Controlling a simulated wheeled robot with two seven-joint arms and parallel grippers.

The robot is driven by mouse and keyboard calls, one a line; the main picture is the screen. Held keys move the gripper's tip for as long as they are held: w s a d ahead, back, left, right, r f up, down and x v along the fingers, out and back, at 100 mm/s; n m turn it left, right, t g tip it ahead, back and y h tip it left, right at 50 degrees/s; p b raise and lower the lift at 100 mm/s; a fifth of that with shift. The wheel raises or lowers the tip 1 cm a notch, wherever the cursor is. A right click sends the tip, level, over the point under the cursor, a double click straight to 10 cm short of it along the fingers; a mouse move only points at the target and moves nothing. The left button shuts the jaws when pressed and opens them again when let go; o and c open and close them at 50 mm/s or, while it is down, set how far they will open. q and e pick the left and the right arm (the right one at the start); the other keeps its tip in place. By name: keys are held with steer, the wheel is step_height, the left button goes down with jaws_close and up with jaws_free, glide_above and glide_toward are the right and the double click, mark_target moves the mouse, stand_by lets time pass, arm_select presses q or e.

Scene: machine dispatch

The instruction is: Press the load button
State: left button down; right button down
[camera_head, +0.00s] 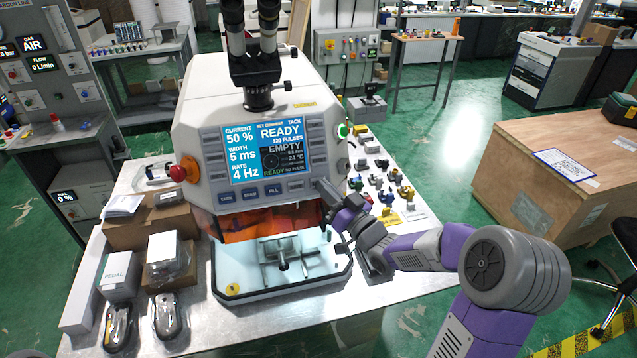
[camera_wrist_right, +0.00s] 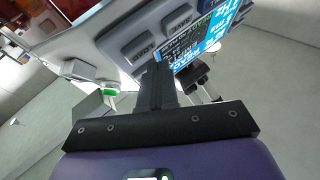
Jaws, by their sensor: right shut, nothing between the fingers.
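The white machine (camera_head: 300,100) has a lit blue screen (camera_head: 240,160) reading READY and EMPTY. Below the screen is a row of dark buttons marked TACK (camera_head: 227,197), SEAM (camera_head: 250,193) and FILL (camera_head: 273,189), with another button (camera_head: 296,185) to their right. I cannot read the word LOAD on any button. My right gripper (camera_head: 320,184) is shut and empty, its tips at the panel's lower right corner. In the right wrist view the shut fingers (camera_wrist_right: 158,72) point at the panel near a dark button (camera_wrist_right: 138,47); contact cannot be told. My left gripper is not in view.
A red knob (camera_head: 178,173) sticks out at the machine's left. A green-lit button (camera_head: 342,131) is on its right side. Boxes (camera_head: 120,270) stand at the table's left; small coloured parts (camera_head: 380,180) lie at the right. A wooden crate (camera_head: 570,170) stands farther right.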

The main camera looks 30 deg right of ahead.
steer(key=shift+w+f, duration=0.1)
steer(key=shift+w+f+b, duration=0.1)
steer(key=shift+w+b, duration=0.2)
steer(key=shift+b, duration=0.1)
steer(key=shift+w+d+f+b, duration=0.15)
steer(key=shift+w+f+b, duration=0.05)
steer(key=shift+w+b, duration=0.15)
stand_by(0.7)
stand_by(0.4)
steer(key=shift+s+r, duration=0.35)
steer(key=shift+s, duration=0.4)
steer(key=s, duration=0.1)
steer(key=s+a+r, duration=0.1)
steer(key=s, duration=0.1)
steer(key=s+r+p, duration=0.1)
steer(key=shift+s+a+r, duration=0.1)
steer(key=shift+s+a, duration=0.1)
stand_by(0.8)
